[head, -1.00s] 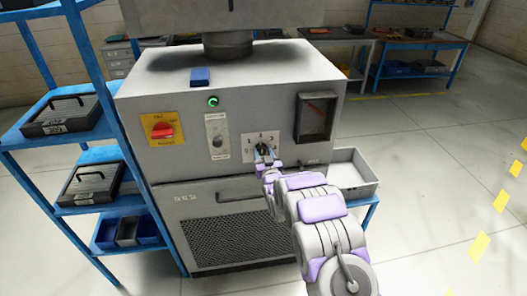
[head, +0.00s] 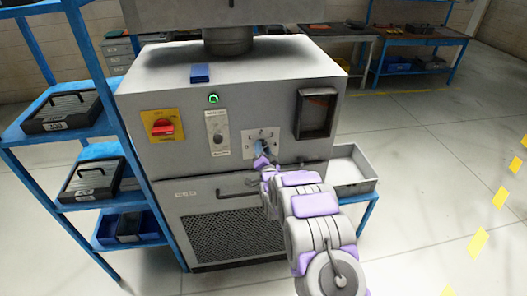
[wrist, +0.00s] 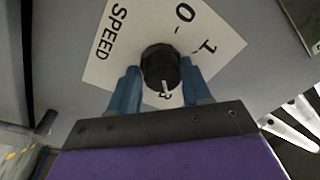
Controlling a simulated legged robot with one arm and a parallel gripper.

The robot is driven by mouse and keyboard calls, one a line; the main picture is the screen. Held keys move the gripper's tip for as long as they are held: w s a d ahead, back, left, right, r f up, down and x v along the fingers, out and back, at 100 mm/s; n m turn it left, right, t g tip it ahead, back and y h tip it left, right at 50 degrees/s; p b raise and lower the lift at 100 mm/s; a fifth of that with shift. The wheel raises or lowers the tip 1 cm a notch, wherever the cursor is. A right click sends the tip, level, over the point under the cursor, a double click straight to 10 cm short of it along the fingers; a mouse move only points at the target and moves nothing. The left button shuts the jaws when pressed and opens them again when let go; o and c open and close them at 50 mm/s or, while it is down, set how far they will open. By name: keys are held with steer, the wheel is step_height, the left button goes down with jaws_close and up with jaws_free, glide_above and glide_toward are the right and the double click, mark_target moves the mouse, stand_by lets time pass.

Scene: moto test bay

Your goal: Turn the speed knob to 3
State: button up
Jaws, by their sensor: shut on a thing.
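The speed knob (wrist: 160,66) is a round black dial on a white plate (head: 249,147) on the front of the grey machine. In the wrist view, the plate (wrist: 232,44) shows 0, 1 and SPEED. The knob's white pointer line points down the picture, toward my palm, at a partly hidden numeral that looks like 3. My gripper (wrist: 164,84) has its blue fingers on both sides of the knob, shut on it. In the head view, my gripper (head: 264,149) covers most of the knob.
Left of the plate are a grey dial panel (head: 218,131), a red switch on yellow (head: 163,127) and a lit green button (head: 213,99). A dark-framed gauge (head: 316,113) is to the right. A handle sits below. Blue shelving (head: 84,100) stands left, a grey tray (head: 352,168) right.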

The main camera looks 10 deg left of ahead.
steer(key=shift+a+m, duration=0.15)
steer(key=shift+m, duration=0.35)
steer(key=o, duration=1)
steer(key=shift+c, duration=0.2)
steer(key=p+v, duration=0.1)
steer(key=v, duration=1.6)
steer(key=shift+s, duration=0.15)
